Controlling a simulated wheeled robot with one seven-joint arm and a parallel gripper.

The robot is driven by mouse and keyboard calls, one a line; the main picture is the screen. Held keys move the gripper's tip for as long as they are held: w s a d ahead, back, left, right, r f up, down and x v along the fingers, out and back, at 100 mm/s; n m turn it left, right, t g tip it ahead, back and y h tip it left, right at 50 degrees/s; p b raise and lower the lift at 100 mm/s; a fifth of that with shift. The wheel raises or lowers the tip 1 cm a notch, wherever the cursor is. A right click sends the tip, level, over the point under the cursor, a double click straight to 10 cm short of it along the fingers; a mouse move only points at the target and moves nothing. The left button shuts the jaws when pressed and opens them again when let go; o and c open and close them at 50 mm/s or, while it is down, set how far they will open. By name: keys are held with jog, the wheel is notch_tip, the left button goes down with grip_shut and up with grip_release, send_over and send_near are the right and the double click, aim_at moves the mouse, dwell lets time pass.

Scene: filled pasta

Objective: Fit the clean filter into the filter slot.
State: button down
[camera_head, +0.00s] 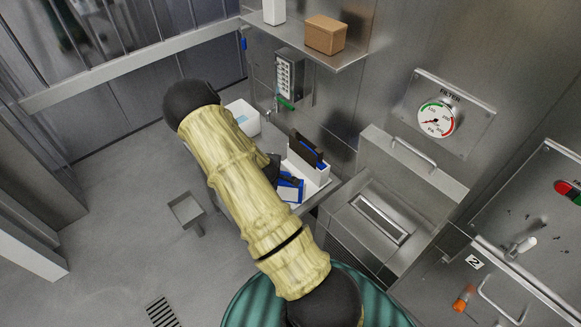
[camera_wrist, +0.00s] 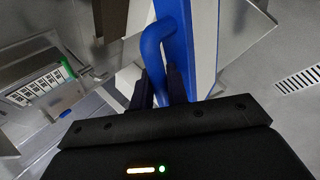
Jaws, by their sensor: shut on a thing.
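The clean filter (camera_head: 288,193) is a white panel in a blue frame with a blue loop handle. In the wrist view the filter (camera_wrist: 206,45) stands close in front of my gripper (camera_wrist: 163,88), which is shut on its handle (camera_wrist: 153,48). In the head view my gripper (camera_head: 272,167) is dark and partly hidden by my arm. The filter slot (camera_head: 379,219) appears as a narrow rectangular opening in the steel housing, right of the held filter and apart from it.
A dark filter (camera_head: 304,149) stands in a white rack (camera_head: 312,179) beside the held filter. A raised steel cover (camera_head: 408,168) with a handle rises behind the slot, below a gauge (camera_head: 436,120). A shelf (camera_head: 300,48) holds a brown box (camera_head: 325,34). Open floor lies left.

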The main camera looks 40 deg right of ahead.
jog(key=s+a+f+n+t+y+b, duration=0.1)
jog(key=a+f+n+b, duration=0.3)
jog(key=a, duration=0.6)
jog(key=s+a+f+n+t+y+b, duration=0.1)
jog(key=a+f+n+y+b, duration=0.3)
jog(key=a+f, duration=0.3)
jog(key=a+n+b, duration=0.1)
jog(key=a, duration=0.2)
jog(key=shift+s+a, duration=0.15)
jog(key=shift+a, duration=0.15)
jog(key=shift+a, duration=0.1)
